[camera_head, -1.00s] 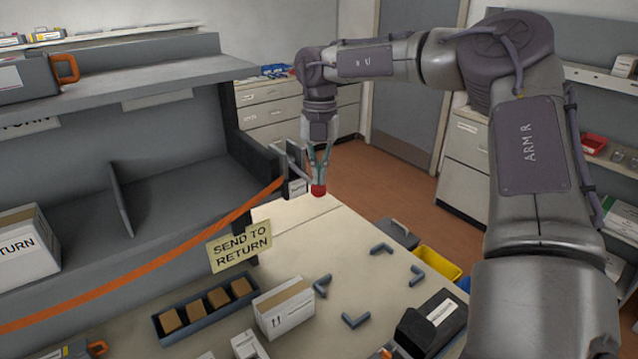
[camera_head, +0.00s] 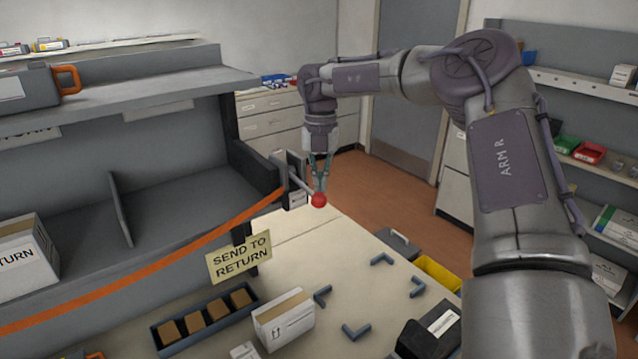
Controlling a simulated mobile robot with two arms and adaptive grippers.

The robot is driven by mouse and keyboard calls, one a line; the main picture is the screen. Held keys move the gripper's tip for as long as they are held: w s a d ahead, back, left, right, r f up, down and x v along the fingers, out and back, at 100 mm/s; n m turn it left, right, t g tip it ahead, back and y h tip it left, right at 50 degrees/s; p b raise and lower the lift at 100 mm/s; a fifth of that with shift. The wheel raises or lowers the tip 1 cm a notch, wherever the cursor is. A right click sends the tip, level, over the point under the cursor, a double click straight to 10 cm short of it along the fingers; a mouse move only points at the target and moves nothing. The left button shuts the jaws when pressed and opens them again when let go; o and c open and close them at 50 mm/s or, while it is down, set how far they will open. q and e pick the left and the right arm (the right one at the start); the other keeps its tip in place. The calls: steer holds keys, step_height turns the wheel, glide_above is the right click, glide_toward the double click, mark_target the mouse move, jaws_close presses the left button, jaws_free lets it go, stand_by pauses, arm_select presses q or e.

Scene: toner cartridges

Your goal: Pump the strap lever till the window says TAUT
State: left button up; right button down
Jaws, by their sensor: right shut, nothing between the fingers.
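The orange strap (camera_head: 150,271) runs across the shelf front to a grey ratchet housing (camera_head: 297,192) on the shelf's right post. A thin lever (camera_head: 299,183) slants down to the right from the housing and ends in a red knob (camera_head: 319,200). My right gripper (camera_head: 319,186) points down at the knob with its fingers shut and empty. Its tips are right at the top of the knob; I cannot tell whether they touch it. No window text is readable on the housing. My left gripper is not in view.
On the pale table are a white box (camera_head: 284,320), a tray (camera_head: 168,341) of brown blocks and several grey corner markers (camera_head: 356,332). A yellow bin (camera_head: 437,274) stands beyond the table's right edge.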

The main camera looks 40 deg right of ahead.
step_height(320, 180, up, 12)
steer(key=d, duration=0.1)
steer(key=shift+w, duration=0.45)
steer(key=shift+a+f, duration=0.1)
stand_by(1.7)
